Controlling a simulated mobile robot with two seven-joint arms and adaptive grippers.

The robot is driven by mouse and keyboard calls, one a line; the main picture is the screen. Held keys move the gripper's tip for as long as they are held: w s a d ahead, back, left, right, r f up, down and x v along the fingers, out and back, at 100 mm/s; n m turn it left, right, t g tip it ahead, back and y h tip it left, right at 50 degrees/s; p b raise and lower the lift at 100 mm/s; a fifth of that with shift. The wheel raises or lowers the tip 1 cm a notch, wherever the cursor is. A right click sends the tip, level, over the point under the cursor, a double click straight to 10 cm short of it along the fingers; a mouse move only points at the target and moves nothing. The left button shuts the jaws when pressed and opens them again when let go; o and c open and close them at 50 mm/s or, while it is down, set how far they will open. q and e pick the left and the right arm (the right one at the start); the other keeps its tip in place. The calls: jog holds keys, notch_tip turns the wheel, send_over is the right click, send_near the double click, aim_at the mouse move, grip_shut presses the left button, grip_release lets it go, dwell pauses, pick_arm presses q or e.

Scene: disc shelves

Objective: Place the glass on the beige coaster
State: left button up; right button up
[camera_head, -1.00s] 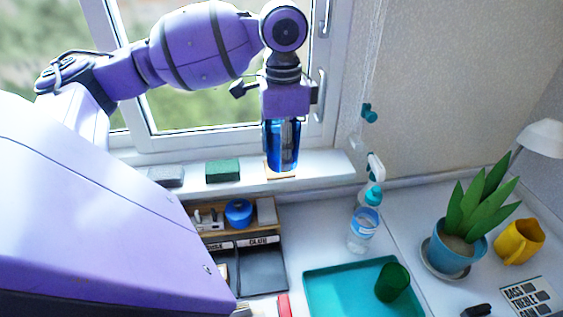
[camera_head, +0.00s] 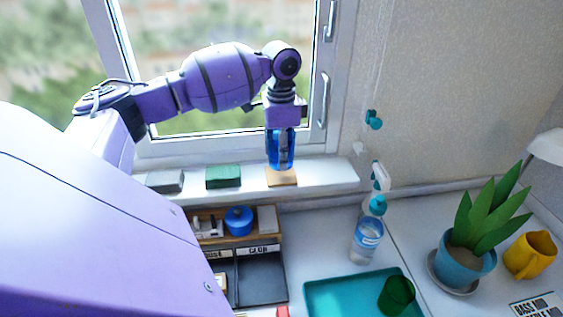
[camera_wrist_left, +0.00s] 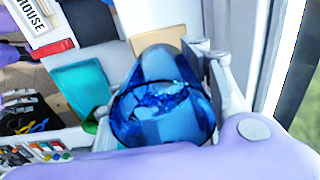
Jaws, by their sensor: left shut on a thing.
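The blue glass (camera_head: 281,158) is upright in my left gripper (camera_head: 281,142), at the window sill in the head view. The gripper's fingers are shut on it from above and the sides. The beige coaster (camera_head: 282,179) lies on the sill directly under the glass, and its front part shows. I cannot tell whether the glass base touches it. In the left wrist view the glass (camera_wrist_left: 163,105) fills the middle between the fingers, and a tan surface that looks like the coaster shows just past it. My right gripper is not in view.
On the sill (camera_head: 335,173), a grey block (camera_head: 165,181) and a green block (camera_head: 222,177) lie left of the coaster. Below are a shelf with a blue round thing (camera_head: 238,221), a teal tray (camera_head: 330,292) with a green cup (camera_head: 397,295), and bottles. A plant stands right.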

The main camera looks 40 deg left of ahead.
pick_arm(q)
jog(key=shift+w+a+f, duration=0.1)
jog(key=shift+a+f, duration=0.05)
jog(key=shift+f, duration=1.5)
jog(key=shift+f, duration=0.1)
jog(key=o, duration=1.5)
jog(key=shift+f, duration=0.1)
notch_tip(320, 180, up, 12)
jog(key=shift+r, duration=0.2)
jog(key=shift+f, duration=0.1)
